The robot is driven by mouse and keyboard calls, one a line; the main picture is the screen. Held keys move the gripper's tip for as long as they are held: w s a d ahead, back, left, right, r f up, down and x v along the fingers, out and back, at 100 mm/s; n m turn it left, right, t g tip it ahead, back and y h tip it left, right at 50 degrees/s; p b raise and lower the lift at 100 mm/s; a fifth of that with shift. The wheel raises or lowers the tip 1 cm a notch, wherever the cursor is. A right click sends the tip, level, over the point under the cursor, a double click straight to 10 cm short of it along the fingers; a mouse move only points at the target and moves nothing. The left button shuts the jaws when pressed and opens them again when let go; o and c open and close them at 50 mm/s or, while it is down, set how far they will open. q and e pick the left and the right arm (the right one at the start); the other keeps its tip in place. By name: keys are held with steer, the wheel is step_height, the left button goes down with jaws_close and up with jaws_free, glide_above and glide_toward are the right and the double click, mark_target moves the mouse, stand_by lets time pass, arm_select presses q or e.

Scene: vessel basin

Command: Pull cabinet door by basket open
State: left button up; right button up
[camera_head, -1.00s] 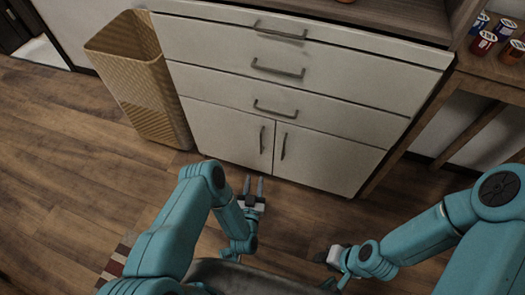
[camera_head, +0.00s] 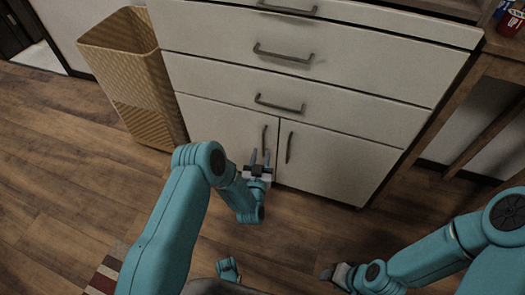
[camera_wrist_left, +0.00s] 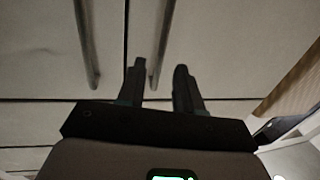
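The cabinet door by the basket (camera_head: 215,125) is white and shut, on the lower left of the cabinet. Its dark upright bar handle (camera_head: 264,138) is near its right edge. My left gripper (camera_head: 260,157) is open and empty, just in front of the handle's lower end. In the left wrist view this handle (camera_wrist_left: 163,40) lines up with the gap between the fingers (camera_wrist_left: 160,72), closer to the left finger. I cannot tell whether the fingers reach around it. My right gripper (camera_head: 334,274) is low on the floor side, away from the cabinet, its fingers unclear.
The tan woven basket (camera_head: 135,75) stands left of the cabinet. The right door (camera_head: 335,155) is shut, with its own handle (camera_head: 289,147) close beside. Drawers with bar handles (camera_head: 280,104) are above, shut. A wooden table (camera_head: 500,55) is at right.

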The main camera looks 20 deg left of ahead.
mark_target(263, 145)
arm_select(q)
steer(key=shift+w+a+b, duration=0.15)
steer(key=shift+w+b, duration=0.1)
steer(key=shift+w, duration=0.8)
steer(key=shift+w+a+b, duration=0.15)
steer(key=shift+w+b, duration=0.05)
steer(key=shift+w, duration=0.8)
jaws_close()
